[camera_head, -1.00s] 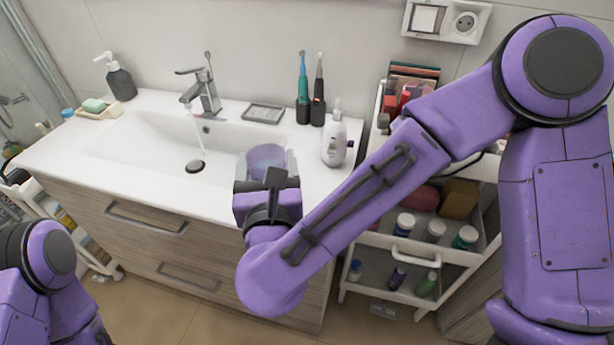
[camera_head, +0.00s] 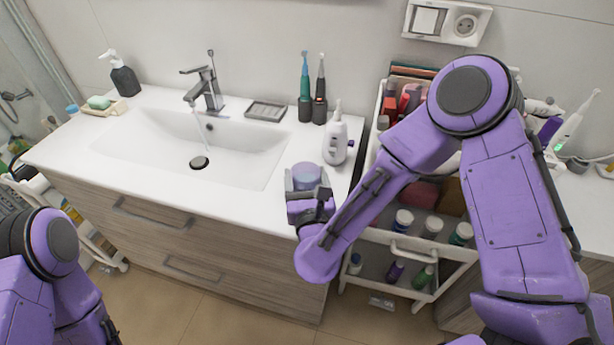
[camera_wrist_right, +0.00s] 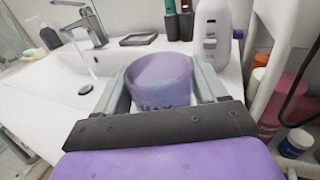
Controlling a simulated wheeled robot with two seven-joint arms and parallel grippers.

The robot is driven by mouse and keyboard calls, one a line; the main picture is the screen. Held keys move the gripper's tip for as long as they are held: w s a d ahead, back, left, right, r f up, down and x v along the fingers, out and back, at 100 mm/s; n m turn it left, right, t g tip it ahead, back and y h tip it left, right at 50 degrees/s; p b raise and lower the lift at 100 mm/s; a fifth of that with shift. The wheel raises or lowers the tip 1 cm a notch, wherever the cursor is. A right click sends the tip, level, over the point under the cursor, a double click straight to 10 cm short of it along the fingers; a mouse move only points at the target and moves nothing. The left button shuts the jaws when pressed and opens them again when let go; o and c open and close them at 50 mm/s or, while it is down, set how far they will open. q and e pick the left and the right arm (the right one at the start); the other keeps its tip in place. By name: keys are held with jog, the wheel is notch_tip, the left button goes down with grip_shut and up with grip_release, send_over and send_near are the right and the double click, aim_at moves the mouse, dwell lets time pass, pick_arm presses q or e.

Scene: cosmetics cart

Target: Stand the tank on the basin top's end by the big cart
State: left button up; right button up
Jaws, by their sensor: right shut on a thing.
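The tank is a small translucent purple cup (camera_head: 306,174), upright, in the jaws of my right gripper (camera_head: 308,184). It also shows in the right wrist view (camera_wrist_right: 160,82), with a finger on each side of it. It is over the right front part of the white basin top (camera_head: 262,203), at the end by the big cart (camera_head: 345,236). I cannot tell whether its bottom touches the surface. My left arm shows at the lower left of the head view; its gripper is out of the picture.
A white flosser-like device (camera_head: 335,141) stands behind the tank, with two electric toothbrushes (camera_head: 319,100) farther back. A grey dish (camera_head: 265,111) lies beside the tap (camera_head: 207,88), whose water runs into the basin. The cart holds several bottles and boxes.

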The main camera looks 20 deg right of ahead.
jog(key=shift+s+f, duration=0.1)
jog(key=o, duration=1)
jog(key=shift+o, duration=0.2)
